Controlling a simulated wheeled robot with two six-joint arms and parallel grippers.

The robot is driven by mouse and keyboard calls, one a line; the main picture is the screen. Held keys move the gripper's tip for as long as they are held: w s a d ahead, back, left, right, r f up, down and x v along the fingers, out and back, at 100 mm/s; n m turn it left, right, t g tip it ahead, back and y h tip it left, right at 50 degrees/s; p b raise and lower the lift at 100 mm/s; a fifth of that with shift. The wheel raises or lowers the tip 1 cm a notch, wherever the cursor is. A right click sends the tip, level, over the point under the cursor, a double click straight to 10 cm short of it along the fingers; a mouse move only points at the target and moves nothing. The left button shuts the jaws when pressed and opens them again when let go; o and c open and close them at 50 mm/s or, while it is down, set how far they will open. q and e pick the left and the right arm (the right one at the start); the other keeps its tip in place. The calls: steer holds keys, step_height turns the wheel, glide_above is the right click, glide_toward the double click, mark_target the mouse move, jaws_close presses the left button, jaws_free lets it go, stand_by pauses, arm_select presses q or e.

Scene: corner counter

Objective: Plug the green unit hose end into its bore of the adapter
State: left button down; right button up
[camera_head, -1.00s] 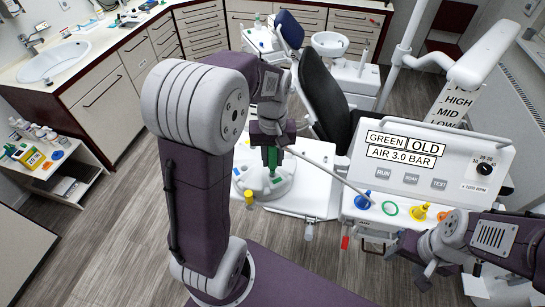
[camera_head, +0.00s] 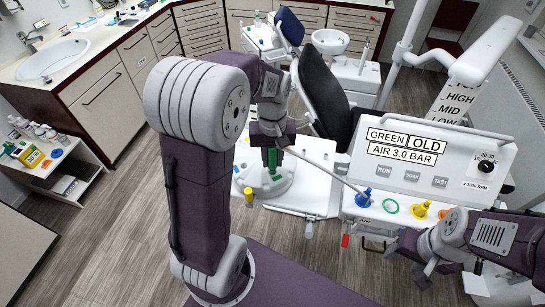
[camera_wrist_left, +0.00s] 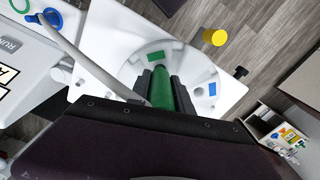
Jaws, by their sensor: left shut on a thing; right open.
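My left gripper (camera_head: 272,152) is shut on the green hose end (camera_head: 272,160), a green cylinder pointing down over the round white adapter (camera_head: 288,182). In the left wrist view the green hose end (camera_wrist_left: 164,92) sits between the fingers of my left gripper (camera_wrist_left: 161,90), above the adapter (camera_wrist_left: 203,80) with its green and blue labels. The fingers hide the lower end, so I cannot tell whether it is in a bore. A grey hose (camera_head: 328,172) runs from near the gripper toward the console. My right gripper (camera_head: 432,268) is open and empty at the lower right.
The console (camera_head: 450,165) reads "GREEN OLD AIR 3.0 BAR". On its shelf are a blue cone (camera_head: 364,198), a green ring (camera_head: 390,207) and a yellow cone (camera_head: 421,210). A dark chair (camera_head: 323,95) is behind.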

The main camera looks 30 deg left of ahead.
arm_select(q)
steer(key=shift+f, duration=0.1)
stand_by(0.3)
steer(key=shift+f, duration=0.4)
steer(key=shift+f+b, duration=0.1)
steer(key=shift+b, duration=0.25)
steer(key=shift+f+b, duration=0.35)
steer(key=shift+f, duration=0.25)
steer(key=c, duration=0.6)
jaws_free()
